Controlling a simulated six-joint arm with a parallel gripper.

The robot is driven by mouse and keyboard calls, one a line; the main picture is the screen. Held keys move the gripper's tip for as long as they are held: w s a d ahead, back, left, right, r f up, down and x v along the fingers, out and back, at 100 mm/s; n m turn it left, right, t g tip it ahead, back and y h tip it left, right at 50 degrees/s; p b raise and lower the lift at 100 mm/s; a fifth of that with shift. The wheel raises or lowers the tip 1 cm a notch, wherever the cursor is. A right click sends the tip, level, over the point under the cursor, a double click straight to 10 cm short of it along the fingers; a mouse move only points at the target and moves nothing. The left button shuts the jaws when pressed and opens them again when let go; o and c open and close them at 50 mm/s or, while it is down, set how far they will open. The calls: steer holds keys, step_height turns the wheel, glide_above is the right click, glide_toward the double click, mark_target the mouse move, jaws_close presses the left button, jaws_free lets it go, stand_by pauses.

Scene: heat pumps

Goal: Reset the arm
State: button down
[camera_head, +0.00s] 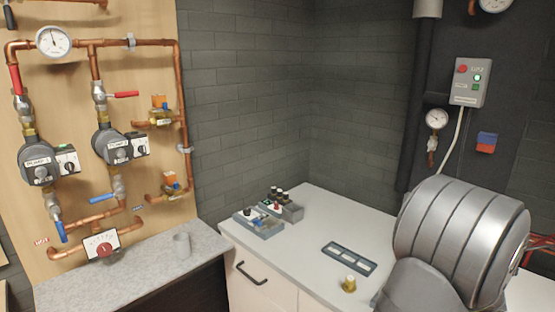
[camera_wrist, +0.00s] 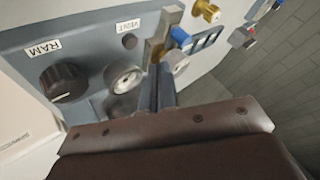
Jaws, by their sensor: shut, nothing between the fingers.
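My gripper (camera_wrist: 160,88) shows in the wrist view as two narrow grey fingers, closed together and empty. Behind the fingers is a grey panel with a black knob (camera_wrist: 63,83) labelled RAM and a label reading VENT (camera_wrist: 128,26). A round gauge-like part (camera_wrist: 123,77) lies just left of the fingers; I cannot tell whether they touch it. In the head view, a big grey arm link of mine fills the lower right, and my gripper is out of sight there.
A control box (camera_head: 468,82) hangs on the dark wall panel.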

step_height(320, 180, up, 14)
steer(key=w+n+g+h, duration=0.1)
steer(key=n+g+h, duration=0.2)
steer(key=n+g, duration=0.5)
steer(key=n, duration=0.5)
steer(key=shift+a+f+n+g, duration=0.25)
steer(key=shift+n+g, duration=0.05)
steer(key=shift+n, duration=0.1)
stand_by(0.6)
stand_by(2.3)
